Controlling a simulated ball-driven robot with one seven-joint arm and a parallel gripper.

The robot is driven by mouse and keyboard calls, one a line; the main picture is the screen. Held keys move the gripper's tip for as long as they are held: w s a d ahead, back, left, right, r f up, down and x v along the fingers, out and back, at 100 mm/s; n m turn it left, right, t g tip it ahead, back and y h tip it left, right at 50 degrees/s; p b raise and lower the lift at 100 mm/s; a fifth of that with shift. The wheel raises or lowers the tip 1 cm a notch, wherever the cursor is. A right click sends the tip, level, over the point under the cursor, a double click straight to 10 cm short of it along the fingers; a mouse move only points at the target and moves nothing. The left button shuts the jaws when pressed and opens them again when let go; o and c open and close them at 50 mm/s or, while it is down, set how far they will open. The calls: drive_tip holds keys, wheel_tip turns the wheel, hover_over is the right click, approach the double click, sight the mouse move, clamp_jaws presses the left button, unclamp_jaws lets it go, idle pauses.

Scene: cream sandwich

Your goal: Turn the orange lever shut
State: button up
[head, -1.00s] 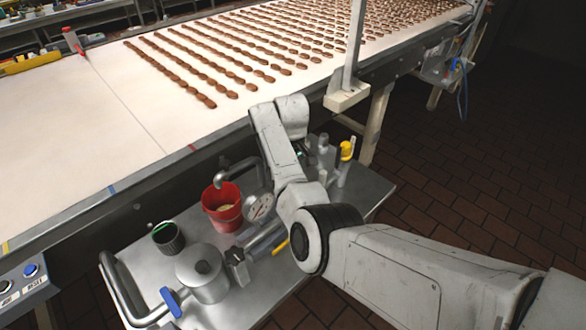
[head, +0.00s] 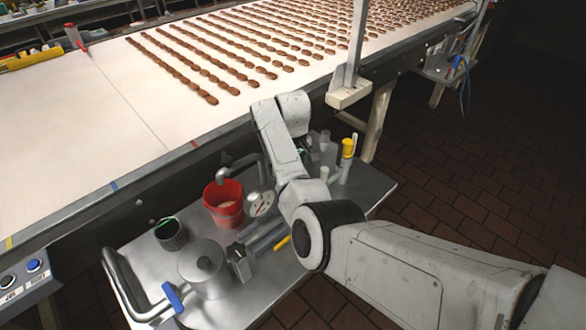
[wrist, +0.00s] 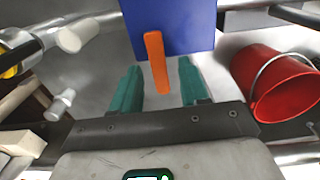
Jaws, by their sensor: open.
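In the wrist view the orange lever (wrist: 156,62) is a flat orange bar on the face of a blue block (wrist: 185,28). It hangs down from the block, slightly tilted, with its lower end between my fingertips. My gripper (wrist: 161,80) is open, with one green finger to the left of the lever and one to the right, and gaps show on both sides. In the head view the lever, the blue block and my fingers are hidden behind my arm.
A red bucket (wrist: 285,88) stands close to the right of my gripper in the wrist view; the head view shows it too (head: 223,208). Several metal fittings and a yellow-capped part (head: 348,147) crowd the steel cart (head: 375,188). The conveyor (head: 120,140) runs behind.

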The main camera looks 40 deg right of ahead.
wheel_tip(320, 180, up, 11)
drive_tip(key=b, duration=0.1)
drive_tip(key=shift+b, duration=0.3)
drive_tip(key=shift+f, duration=0.15)
idle(0.5)
